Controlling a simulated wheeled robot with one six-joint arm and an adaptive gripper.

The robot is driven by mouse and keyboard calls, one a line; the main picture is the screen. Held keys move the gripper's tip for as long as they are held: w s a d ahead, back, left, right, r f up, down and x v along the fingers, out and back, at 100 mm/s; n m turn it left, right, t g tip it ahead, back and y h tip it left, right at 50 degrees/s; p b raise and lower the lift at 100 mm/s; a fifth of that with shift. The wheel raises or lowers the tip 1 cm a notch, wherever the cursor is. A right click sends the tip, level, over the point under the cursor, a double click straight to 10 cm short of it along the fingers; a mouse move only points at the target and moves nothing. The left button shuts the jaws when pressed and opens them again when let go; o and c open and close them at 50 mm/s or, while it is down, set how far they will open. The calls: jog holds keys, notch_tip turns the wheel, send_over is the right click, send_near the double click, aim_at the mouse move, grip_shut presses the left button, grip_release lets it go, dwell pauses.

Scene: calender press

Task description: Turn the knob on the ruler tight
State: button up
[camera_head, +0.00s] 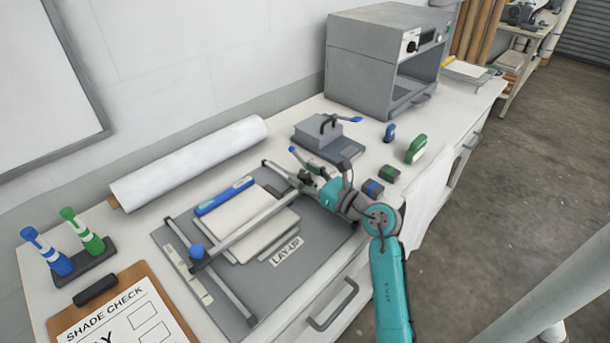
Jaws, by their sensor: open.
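A grey metal ruler bar (246,229) runs slantwise over a dark grey lay-up board (232,300) and the pale sheets (248,218) on it. A round blue knob (197,251) stands at the bar's near left end, on a crosswise rail (222,284). My teal arm comes in from the lower right. My gripper (312,172) is open over the far right end of the board, well away from the blue knob at the left. A small blue-tipped part (292,150) shows just beyond it. My gripper hides the bar's far end, and contact there cannot be told.
A white roll (190,162) lies along the wall behind the board. Blue and green tools (55,253) and a clipboard (125,312) are at left.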

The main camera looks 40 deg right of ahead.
grip_shut()
jog(key=shift+a+f+m+h, duration=0.15)
jog(key=shift+m+h, duration=0.35)
jog(key=shift+h, duration=0.3)
jog(key=shift+m+g+h, duration=0.4)
jog(key=shift+m+h, duration=1)
jog(key=shift+h, duration=0.7)
jog(key=shift+d+m+h, duration=0.2)
jog(key=shift+m+h, duration=0.2)
jog(key=shift+h, duration=0.2)
grip_release()
jog(key=shift+s, duration=0.1)
jog(key=v, duration=1.2)
